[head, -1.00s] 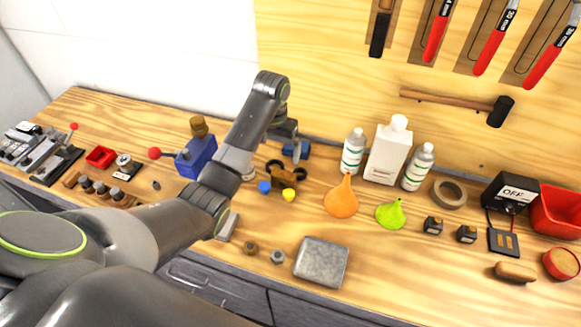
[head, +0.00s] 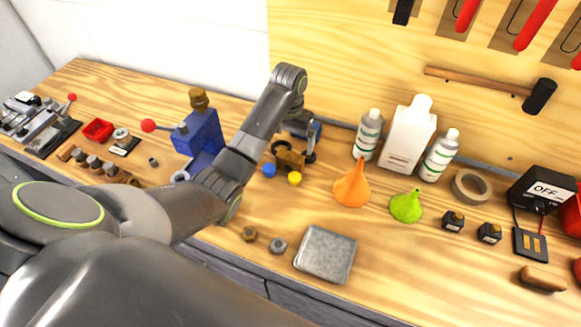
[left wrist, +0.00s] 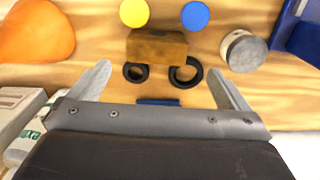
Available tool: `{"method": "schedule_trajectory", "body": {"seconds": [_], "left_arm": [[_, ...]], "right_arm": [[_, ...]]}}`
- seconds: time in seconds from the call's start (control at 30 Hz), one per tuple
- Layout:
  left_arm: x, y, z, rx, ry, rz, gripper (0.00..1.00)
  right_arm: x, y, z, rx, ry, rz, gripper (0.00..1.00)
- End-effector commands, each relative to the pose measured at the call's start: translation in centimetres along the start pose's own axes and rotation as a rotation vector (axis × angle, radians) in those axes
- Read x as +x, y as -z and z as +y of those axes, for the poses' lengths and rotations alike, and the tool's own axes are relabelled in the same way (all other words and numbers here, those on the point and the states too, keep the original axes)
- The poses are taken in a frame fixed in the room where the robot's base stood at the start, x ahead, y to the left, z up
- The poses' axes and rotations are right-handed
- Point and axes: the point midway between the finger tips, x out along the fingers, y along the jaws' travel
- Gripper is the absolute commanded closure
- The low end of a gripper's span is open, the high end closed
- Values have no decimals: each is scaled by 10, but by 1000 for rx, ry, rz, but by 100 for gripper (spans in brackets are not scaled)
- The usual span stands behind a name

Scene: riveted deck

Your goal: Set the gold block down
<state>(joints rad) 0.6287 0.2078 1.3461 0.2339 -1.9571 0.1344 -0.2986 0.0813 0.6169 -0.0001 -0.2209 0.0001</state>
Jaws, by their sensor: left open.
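The gold block (head: 289,160) rests on the wooden bench among small parts, right of the blue vise. In the left wrist view, the gold block (left wrist: 157,46) lies just beyond the fingertips, against two black rings (left wrist: 186,73). My left gripper (head: 297,150) is over this spot, partly hidden by its own arm. In the left wrist view, my left gripper (left wrist: 158,72) is open with its fingers spread wide. Nothing is held between them. My right gripper is not in view.
A yellow disc (head: 295,179) and a blue disc (head: 269,170) lie in front of the block. The blue vise (head: 200,135) stands left. An orange funnel (head: 351,188) and white bottles (head: 408,135) stand right. A metal slab (head: 325,254) lies near the front edge.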

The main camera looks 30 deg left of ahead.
Motion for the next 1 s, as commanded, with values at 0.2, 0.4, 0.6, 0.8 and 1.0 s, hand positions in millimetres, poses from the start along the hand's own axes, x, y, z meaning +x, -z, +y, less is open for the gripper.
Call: {"method": "schedule_trajectory", "body": {"seconds": [0.2, 0.4, 0.6, 0.8, 1.0], "left_arm": [[29, -1, 0, 0, 0, -5, 2], [42, -3, 2, 0, 0, -6, 2], [71, -5, 5, 1, 0, -6, 2], [86, -5, 5, 1, 1, -3, 2], [87, -4, 5, 1, 1, -2, 2]], "right_arm": [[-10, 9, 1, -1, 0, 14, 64], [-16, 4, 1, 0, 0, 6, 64], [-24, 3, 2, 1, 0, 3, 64], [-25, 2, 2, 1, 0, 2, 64], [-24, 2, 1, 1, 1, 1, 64]]}}
